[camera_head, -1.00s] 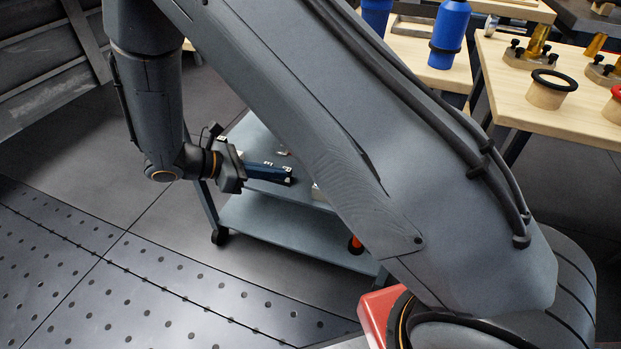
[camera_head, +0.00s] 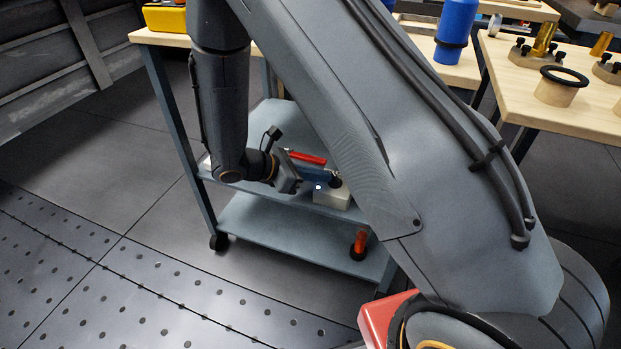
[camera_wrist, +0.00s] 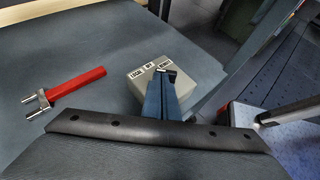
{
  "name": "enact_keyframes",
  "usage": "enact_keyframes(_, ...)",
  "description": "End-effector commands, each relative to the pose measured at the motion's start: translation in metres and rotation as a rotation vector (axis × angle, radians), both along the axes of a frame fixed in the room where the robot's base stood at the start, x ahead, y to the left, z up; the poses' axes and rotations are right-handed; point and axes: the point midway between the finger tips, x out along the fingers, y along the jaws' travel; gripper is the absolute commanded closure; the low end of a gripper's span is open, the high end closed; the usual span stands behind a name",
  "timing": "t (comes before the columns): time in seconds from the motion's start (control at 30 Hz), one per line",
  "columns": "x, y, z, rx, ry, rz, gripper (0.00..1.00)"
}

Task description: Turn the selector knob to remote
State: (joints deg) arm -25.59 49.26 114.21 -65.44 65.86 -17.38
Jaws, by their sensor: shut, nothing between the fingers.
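A pale grey selector box (camera_head: 332,197) sits on the upper shelf of a blue-grey cart, with a dark knob (camera_head: 335,180) on top. In the head view my gripper (camera_head: 324,177) comes in from the left, close beside the knob.
A red-handled tool with a metal fork end (camera_wrist: 78,82) lies left of the box on the cart shelf (camera_wrist: 110,45). An orange-red object (camera_head: 360,243) stands on the lower shelf. Wooden tables (camera_head: 510,75) with bottles and fixtures are behind. The floor left is clear.

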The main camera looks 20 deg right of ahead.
Motion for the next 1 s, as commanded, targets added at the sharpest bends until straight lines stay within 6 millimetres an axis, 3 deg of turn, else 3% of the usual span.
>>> enact_keyframes(1.0, 0.0048, -0.0017, 0.0002, 0.001, 0.0, -0.109, 1.0)
